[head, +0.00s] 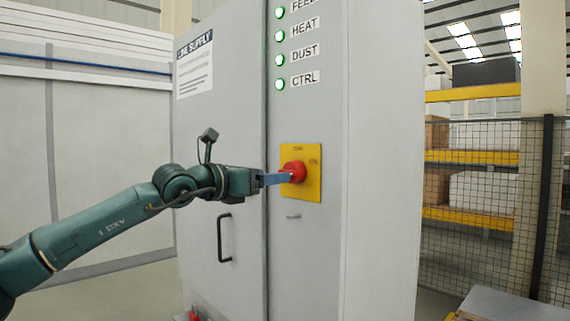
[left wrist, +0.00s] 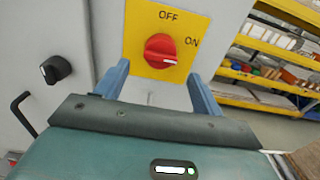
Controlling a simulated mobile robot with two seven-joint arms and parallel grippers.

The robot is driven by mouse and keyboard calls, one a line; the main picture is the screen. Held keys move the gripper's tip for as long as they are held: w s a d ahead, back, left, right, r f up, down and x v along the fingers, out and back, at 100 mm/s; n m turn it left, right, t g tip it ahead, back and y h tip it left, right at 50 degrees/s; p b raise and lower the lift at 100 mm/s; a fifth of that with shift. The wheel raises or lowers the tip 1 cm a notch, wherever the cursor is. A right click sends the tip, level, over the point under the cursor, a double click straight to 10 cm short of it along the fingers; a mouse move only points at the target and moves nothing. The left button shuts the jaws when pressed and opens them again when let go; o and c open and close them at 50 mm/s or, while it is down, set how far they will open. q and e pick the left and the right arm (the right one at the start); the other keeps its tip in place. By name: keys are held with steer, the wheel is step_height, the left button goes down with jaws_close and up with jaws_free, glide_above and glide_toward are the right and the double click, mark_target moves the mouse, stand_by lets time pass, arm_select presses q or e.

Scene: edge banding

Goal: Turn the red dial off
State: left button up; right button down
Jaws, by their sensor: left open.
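The red dial (head: 293,171) sits on a yellow plate (head: 314,187) on the front of the grey cabinet. In the left wrist view the red dial (left wrist: 160,51) has a white mark pointing right, roughly toward the word ON; OFF is printed above it on the yellow plate (left wrist: 140,22). My left gripper (head: 284,178) reaches in from the left, in front of the dial. In the left wrist view the left gripper (left wrist: 157,78) is open, its blue fingers apart with the dial seen between and just beyond their tips. Contact is not clear. My right gripper is not in view.
A black knob (left wrist: 55,69) with a white mark is left of the plate. The cabinet (head: 380,200) has several lit green lamps (head: 279,60) above the dial and a black door handle (head: 224,238) below my arm. A mesh fence (head: 480,210) and shelving stand right.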

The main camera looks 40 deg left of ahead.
mark_target(292, 172)
arm_select(q)
steer(key=w+p, duration=0.1)
steer(key=w, duration=0.3)
steer(key=w+p, duration=0.1)
steer(key=shift+w+d+p, duration=0.25)
steer(key=shift+w+p, duration=0.05)
steer(key=shift+w, duration=0.1)
steer(key=shift+c, duration=0.5)
steer(key=c, duration=0.9)
